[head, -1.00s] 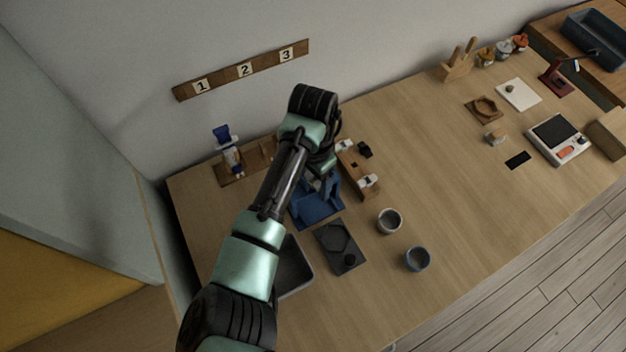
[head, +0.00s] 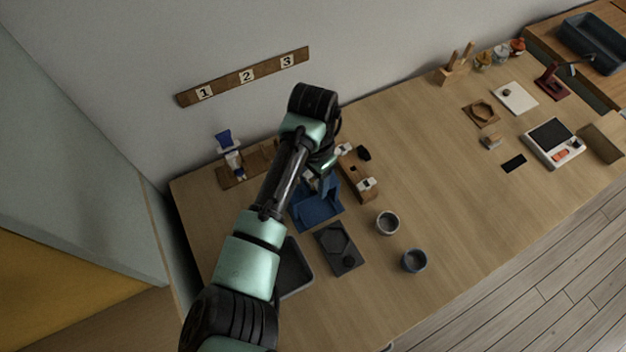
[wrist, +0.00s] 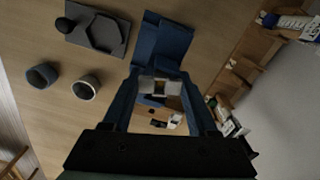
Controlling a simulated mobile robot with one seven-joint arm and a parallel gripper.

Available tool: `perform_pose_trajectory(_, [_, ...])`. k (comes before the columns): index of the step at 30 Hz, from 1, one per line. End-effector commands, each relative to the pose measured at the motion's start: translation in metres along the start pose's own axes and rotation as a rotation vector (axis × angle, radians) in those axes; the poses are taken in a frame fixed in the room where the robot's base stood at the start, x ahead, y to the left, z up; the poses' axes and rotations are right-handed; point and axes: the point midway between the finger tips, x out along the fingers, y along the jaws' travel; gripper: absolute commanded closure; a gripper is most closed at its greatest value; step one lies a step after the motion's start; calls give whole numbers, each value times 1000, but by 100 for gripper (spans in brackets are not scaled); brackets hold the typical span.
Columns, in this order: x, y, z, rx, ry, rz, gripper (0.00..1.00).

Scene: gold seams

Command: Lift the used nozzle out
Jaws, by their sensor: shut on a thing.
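My gripper (wrist: 160,88) is shut on a small brownish piece, probably the used nozzle (wrist: 160,89), held between its two pale pads in the wrist view. Most of the piece is hidden by the pads. The blue stand (wrist: 163,42) lies just beyond the fingertips. In the head view the blue stand (head: 318,211) stands on the table below my gripper (head: 324,178). My arm and hand hide the grip there. I cannot tell from these views how far the piece is clear of the stand.
A wooden block (head: 355,178) with white tags stands right of the stand. A dark plate (head: 337,249), a grey cup (head: 387,223) and a blue cup (head: 414,260) are nearer the front. A dark tray (head: 295,270) is partly behind my arm. The table's middle is clear.

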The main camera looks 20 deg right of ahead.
Motion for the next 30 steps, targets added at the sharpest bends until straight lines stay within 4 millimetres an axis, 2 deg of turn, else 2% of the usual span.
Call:
perform_pose_trajectory(1, [-6,1,0,1,0,3,72])
perform_pose_trajectory(30, [-64,0,0,0,1,0,72])
